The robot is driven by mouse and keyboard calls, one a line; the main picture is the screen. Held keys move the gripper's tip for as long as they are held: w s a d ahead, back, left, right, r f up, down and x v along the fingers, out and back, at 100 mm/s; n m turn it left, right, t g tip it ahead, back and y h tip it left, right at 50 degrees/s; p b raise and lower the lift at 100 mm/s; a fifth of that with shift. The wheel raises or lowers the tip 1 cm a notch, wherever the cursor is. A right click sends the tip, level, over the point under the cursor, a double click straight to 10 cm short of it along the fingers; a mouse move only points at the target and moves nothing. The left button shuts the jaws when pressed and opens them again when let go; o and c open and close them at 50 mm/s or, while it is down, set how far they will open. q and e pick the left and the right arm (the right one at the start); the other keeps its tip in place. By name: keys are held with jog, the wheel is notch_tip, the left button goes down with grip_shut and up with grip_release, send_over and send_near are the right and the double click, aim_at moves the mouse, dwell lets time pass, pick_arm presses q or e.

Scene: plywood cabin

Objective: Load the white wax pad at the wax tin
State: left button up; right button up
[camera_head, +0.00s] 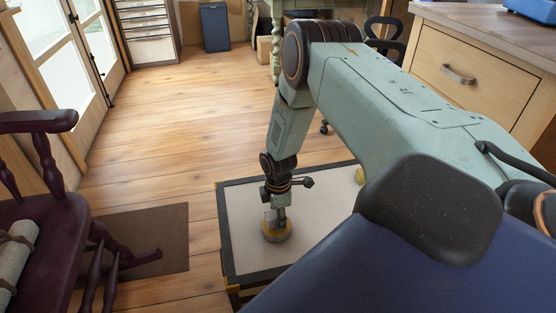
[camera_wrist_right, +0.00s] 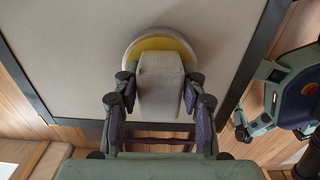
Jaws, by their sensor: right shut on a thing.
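The wax tin (camera_head: 277,234) is a low round tin with yellow wax inside, on the pale board. It also shows in the right wrist view (camera_wrist_right: 133,50), with a silvery rim. My right gripper (camera_head: 277,206) points straight down over the tin. In the right wrist view its fingers (camera_wrist_right: 160,84) are shut on the off-white pad (camera_wrist_right: 160,90), one on each side. The pad overlaps the tin in that view and hides part of the yellow wax. I cannot tell whether the pad touches the wax. My left gripper is not in view.
The pale board (camera_head: 240,210) has a dark frame. A yellowish object (camera_head: 360,175) on it is partly hidden by my arm. A dark red wooden chair (camera_head: 40,205) and a brown mat (camera_head: 165,235) are at left. A drawer cabinet (camera_head: 470,75) stands at right.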

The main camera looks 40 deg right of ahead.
jog(key=shift+r+p, duration=2.95)
jog(key=shift+r, duration=0.6)
jog(key=shift+f, duration=0.1)
jog(key=w+a+r+m, duration=0.3)
jog(key=a+r+m, duration=0.2)
jog(key=a+r, duration=0.95)
jog(key=s+a+r+m, duration=0.3)
jog(key=r, duration=0.3)
jog(key=s+a+r+m+p, duration=0.1)
jog(key=s+a+r+m, duration=0.2)
jog(key=r, duration=0.4)
jog(key=shift+a+r+m, duration=0.15)
jog(key=shift+a+m, duration=0.2)
jog(key=shift+m, duration=0.45)
